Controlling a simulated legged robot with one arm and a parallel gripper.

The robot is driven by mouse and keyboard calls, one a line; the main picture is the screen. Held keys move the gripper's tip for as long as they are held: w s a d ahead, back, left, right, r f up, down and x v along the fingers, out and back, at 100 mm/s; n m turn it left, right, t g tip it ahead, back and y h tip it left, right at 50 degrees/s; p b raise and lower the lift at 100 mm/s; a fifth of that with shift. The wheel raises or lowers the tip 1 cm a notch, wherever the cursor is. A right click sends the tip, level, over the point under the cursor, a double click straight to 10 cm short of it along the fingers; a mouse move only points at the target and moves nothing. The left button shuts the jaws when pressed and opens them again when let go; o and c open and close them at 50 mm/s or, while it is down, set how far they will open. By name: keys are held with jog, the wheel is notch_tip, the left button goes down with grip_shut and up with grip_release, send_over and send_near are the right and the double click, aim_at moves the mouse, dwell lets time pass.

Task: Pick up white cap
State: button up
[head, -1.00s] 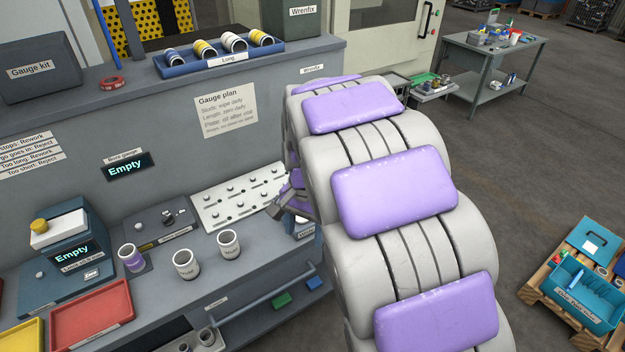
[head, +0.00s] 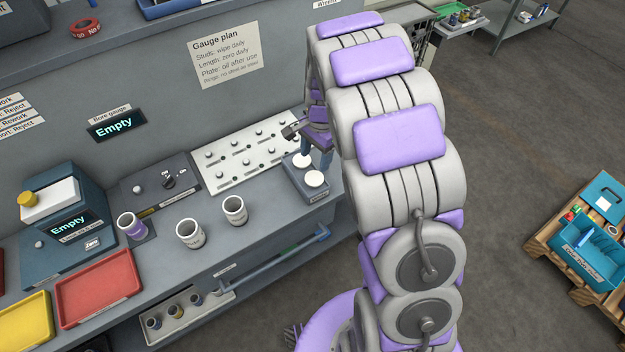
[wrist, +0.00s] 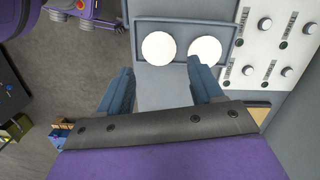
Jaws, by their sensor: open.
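Two white caps lie side by side in a small blue-grey tray (head: 296,179) on the bench's right end. In the head view one cap (head: 301,160) is farther back and the other (head: 314,179) nearer. In the wrist view the left cap (wrist: 159,48) lies ahead of the gap between my fingers, and the right cap (wrist: 204,50) is just beyond the right fingertip. My gripper (wrist: 160,74) is open and empty, with blue-grey fingers pointing at the tray (wrist: 182,27). In the head view my gripper is partly hidden by my arm.
A white studded plate (head: 245,150) lies left of the cap tray. Several white cups, including one (head: 191,233), stand on the bench front. A red tray (head: 95,287) and yellow tray (head: 25,320) are at the left.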

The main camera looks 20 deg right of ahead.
aim_at(315, 178)
jog(key=f, duration=0.3)
jog(key=shift+s+d, duration=0.15)
jog(key=shift+d, duration=0.15)
jog(key=shift+a+f+b, duration=0.3)
jog(key=shift+b, duration=0.05)
jog(key=f, duration=0.1)
jog(key=f+b, duration=0.1)
jog(key=f, duration=0.2)
jog(key=shift+a+f, duration=0.25)
jog(key=shift+s+d, duration=0.2)
jog(key=shift+f, duration=0.15)
jog(key=c, duration=0.7)
